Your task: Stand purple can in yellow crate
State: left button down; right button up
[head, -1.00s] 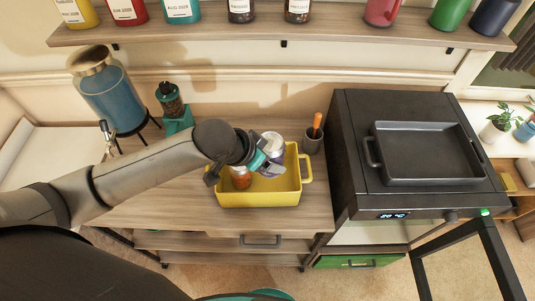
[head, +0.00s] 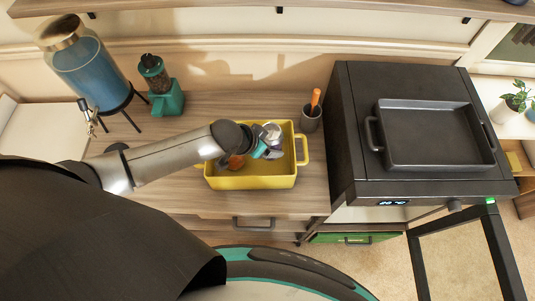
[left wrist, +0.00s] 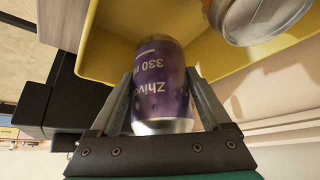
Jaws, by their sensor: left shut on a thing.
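The purple can (left wrist: 160,88) sits between the two fingers of my left gripper (left wrist: 168,84) in the left wrist view, and the gripper is shut on it. In the head view the can's silver end (head: 271,132) shows beside the left gripper (head: 264,148), inside the outline of the yellow crate (head: 250,183). I cannot tell whether its lower end touches the crate floor. An orange can (head: 236,161) is in the crate, left of the gripper and partly hidden by the arm. The crate's yellow wall (left wrist: 108,55) also shows in the left wrist view. My right gripper is out of view.
A grey cup with an orange-handled tool (head: 311,118) stands just right behind the crate. The black oven (head: 345,140) with a tray (head: 435,135) on top stands further right, its door open. A teal grinder (head: 168,100) and blue dispenser (head: 90,75) stand at the back left.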

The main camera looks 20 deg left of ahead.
pick_arm(q)
jog(key=shift+w+f+b, duration=0.15)
jog(key=shift+f+b, duration=0.55)
jog(key=shift+f, duration=2.4)
grip_release()
jog(key=shift+f, duration=0.15)
jog(key=shift+s+a+r, duration=0.15)
jog(key=shift+s+r, duration=0.15)
jog(key=shift+r, duration=0.2)
jog(key=p+v, duration=0.3)
jog(key=v, duration=0.8)
